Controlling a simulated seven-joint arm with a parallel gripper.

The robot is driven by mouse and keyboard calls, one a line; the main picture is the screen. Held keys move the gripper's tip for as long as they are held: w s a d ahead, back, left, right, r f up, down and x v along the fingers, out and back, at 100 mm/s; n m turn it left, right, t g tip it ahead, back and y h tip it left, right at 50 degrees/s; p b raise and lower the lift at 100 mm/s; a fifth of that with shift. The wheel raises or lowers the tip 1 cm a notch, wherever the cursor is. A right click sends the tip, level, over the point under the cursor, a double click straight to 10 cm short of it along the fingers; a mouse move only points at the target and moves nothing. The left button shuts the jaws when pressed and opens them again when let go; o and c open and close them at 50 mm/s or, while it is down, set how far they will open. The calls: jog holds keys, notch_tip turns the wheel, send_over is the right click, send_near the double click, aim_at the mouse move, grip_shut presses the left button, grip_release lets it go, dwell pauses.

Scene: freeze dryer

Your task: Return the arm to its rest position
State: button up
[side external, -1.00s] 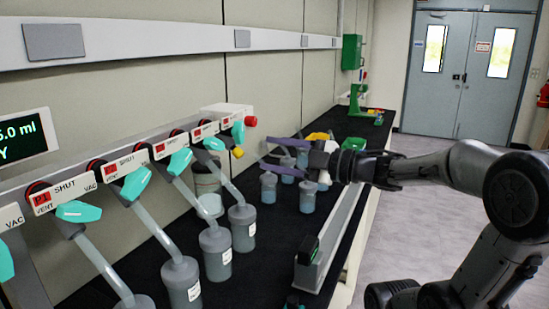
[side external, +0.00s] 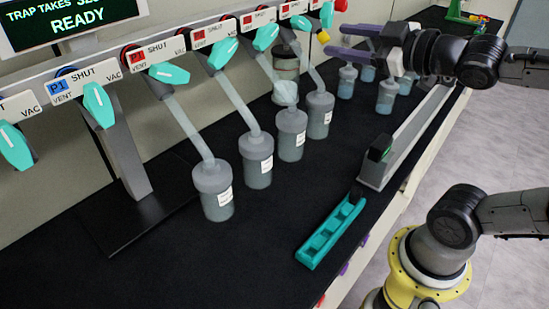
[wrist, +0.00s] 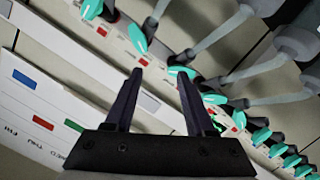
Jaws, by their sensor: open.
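My gripper (side external: 336,40) is at the back right of the bench in the side external view. Its two dark purple fingers point left, apart and with nothing between them. The fingers are level above several small blue-grey flasks (side external: 387,97); I cannot tell the exact height. In the wrist view my gripper (wrist: 160,72) also shows its fingers spread and empty. Beyond them is the manifold with its teal valve handles (wrist: 137,40), seen tilted.
Several grey flasks (side external: 256,160) hang on slanted tubes from the valve manifold (side external: 213,42). A teal rack (side external: 331,232) lies near the bench's front edge, beside a long grey rail (side external: 405,145). A display (side external: 75,22) reads READY. The black bench top (side external: 270,215) is clear in front of the flasks.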

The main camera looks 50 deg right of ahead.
jog(key=s+a+f+m+g, duration=0.1)
jog(key=s+f+m+g, duration=0.1)
jog(key=s+f+g, duration=0.3)
jog(key=s+a+f+m+g+y, duration=0.1)
jog(key=s+f+g, duration=0.4)
jog(key=f, duration=0.5)
jog(key=s+a+m, duration=0.1)
jog(key=s+m, duration=0.1)
jog(key=shift+s+a+g+y, duration=0.25)
jog(key=shift+s+g+y, duration=0.05)
